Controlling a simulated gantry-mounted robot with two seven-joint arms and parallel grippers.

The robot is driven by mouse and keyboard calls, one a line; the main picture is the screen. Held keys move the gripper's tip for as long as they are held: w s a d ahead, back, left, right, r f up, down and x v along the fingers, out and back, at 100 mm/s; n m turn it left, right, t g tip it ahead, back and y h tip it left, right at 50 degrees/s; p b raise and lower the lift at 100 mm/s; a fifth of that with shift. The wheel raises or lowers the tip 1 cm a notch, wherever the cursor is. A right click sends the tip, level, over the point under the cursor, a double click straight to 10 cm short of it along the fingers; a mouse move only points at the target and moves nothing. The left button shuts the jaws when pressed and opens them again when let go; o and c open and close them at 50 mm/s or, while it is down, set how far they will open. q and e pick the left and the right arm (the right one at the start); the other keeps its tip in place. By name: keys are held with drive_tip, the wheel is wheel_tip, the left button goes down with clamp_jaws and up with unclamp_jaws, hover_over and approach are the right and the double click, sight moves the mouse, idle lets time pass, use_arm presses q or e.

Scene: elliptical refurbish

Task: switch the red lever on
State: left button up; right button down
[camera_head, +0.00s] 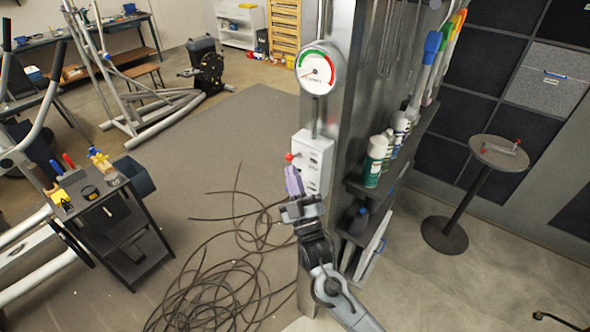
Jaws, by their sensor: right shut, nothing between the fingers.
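The red lever (290,157) shows as a small red knob on the left side of a white switch box (318,160). The box is mounted on a metal column, below a round gauge. My right gripper (293,174) is just below the red knob, in front of the lower left part of the box. Its fingers are shut and point up, with nothing visible between them. Whether the fingertips touch the lever, I cannot tell. The lever's arm is mostly hidden. My left gripper is not in view.
The gauge (321,69) with a red and green scale sits above the box. Shelves with spray cans (375,160) are right of the column. Loose black cable (235,260) lies on the floor. A tool cart (113,215) stands at left and a round stand (498,152) at right.

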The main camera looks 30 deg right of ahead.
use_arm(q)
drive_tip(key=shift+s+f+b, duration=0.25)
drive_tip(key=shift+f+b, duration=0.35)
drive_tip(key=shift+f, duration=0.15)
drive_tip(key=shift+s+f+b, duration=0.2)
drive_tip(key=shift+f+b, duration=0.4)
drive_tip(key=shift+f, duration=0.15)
use_arm(e)
drive_tip(key=a+r+v, duration=0.1)
drive_tip(key=v, duration=1.3)
drive_tip(key=shift+s+a+r, duration=0.2)
drive_tip(key=shift+s+a, duration=0.1)
